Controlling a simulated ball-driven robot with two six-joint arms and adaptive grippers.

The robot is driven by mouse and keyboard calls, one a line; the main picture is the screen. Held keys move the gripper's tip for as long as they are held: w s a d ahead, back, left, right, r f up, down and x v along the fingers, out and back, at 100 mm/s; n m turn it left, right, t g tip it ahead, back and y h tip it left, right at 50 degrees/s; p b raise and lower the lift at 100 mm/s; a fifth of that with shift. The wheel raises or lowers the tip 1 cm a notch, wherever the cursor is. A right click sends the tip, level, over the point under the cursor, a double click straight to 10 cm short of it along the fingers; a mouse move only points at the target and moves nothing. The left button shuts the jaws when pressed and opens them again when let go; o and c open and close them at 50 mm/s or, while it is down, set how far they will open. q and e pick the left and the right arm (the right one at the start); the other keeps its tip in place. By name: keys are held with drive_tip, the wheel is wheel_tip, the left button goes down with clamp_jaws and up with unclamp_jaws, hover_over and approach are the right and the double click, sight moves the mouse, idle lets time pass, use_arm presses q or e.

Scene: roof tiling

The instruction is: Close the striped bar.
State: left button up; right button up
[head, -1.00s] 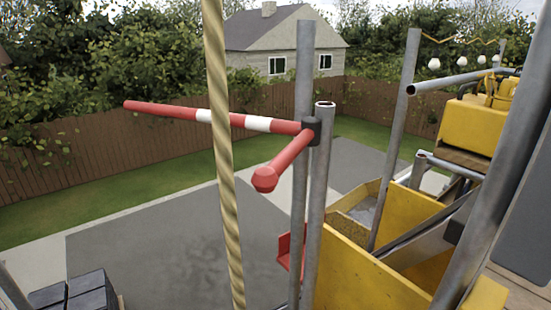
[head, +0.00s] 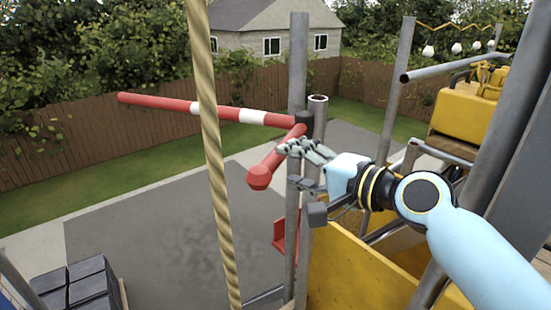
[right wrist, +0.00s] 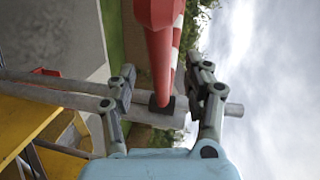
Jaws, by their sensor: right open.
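The striped bar (head: 215,110) is red with white bands. In the head view it reaches out to the left from a dark collar on a grey upright pole (head: 297,70). A short red handle (head: 272,165) with a rounded end points from the collar toward me. My right gripper (head: 283,165) is at the handle, its fingers apart. In the right wrist view the handle (right wrist: 158,45) runs between the open fingers of my right gripper (right wrist: 165,85). I cannot tell whether they touch it. My left gripper is not in view.
A rope (head: 214,150) hangs in front of the bar. A yellow chute (head: 350,265) stands below my right arm. Dark stacked tiles (head: 85,283) lie at the lower left. A grey scaffold pole (head: 505,140) rises at the right.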

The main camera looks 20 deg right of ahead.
sight(281, 161)
drive_tip(key=x, duration=0.5)
drive_tip(key=shift+w+a+f, duration=0.1)
drive_tip(key=shift+w+a, duration=0.05)
drive_tip(key=shift+w, duration=0.1)
clamp_jaws()
